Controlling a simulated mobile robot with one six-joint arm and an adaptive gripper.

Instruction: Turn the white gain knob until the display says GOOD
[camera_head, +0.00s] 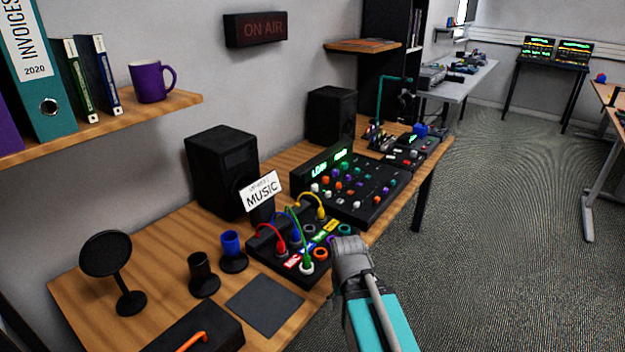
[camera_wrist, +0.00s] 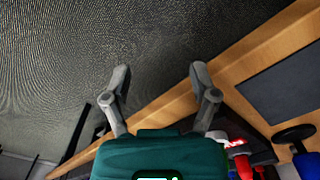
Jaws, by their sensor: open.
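The black mixer (camera_head: 384,208) stands on the wooden desk, with rows of coloured knobs. A white knob (camera_head: 315,187) shows near its left front side; other pale knobs are close by, and I cannot tell which is the gain knob. The display (camera_head: 320,170) on its raised back panel glows green with small text I cannot read surely. My gripper (camera_wrist: 161,75) is open and empty. In the head view it is at the desk's front edge, beside the patch box and apart from the mixer. The wrist view shows floor and desk edge between the fingers, with no mixer knob.
A patch box (camera_head: 262,262) with red, blue, green and yellow cables stands left of the mixer. A MUSIC sign (camera_head: 262,190) stands behind it. Speakers (camera_head: 222,172) are at the back. The floor right is open.

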